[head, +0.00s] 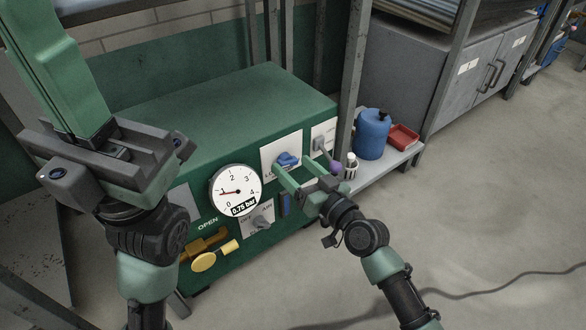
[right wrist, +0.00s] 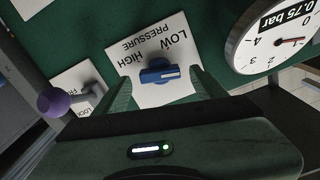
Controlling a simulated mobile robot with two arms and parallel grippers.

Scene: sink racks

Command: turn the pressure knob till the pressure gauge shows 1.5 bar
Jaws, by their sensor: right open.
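The blue pressure knob (head: 287,159) sits on a white plate on the green cabinet's front. In the right wrist view the knob (right wrist: 160,74) is on a plate reading LOW, HIGH and PRESSURE. The round white pressure gauge (head: 236,190), left of the knob, has a red needle and reads 0.75 bar; part of it also shows in the right wrist view (right wrist: 275,38). My right gripper (head: 299,168) is open at the knob, one finger on each side, with visible gaps in the wrist view. My left gripper (head: 110,160) is raised at the left, its jaw opening unclear.
A yellow valve handle (head: 204,262) and a grey OFF/MIN switch (head: 262,221) are below the gauge. A purple-tipped lever (right wrist: 54,102) is beside the knob plate. A blue canister (head: 372,134) and red tray (head: 403,137) stand on the shelf at right. The floor in front is mostly clear.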

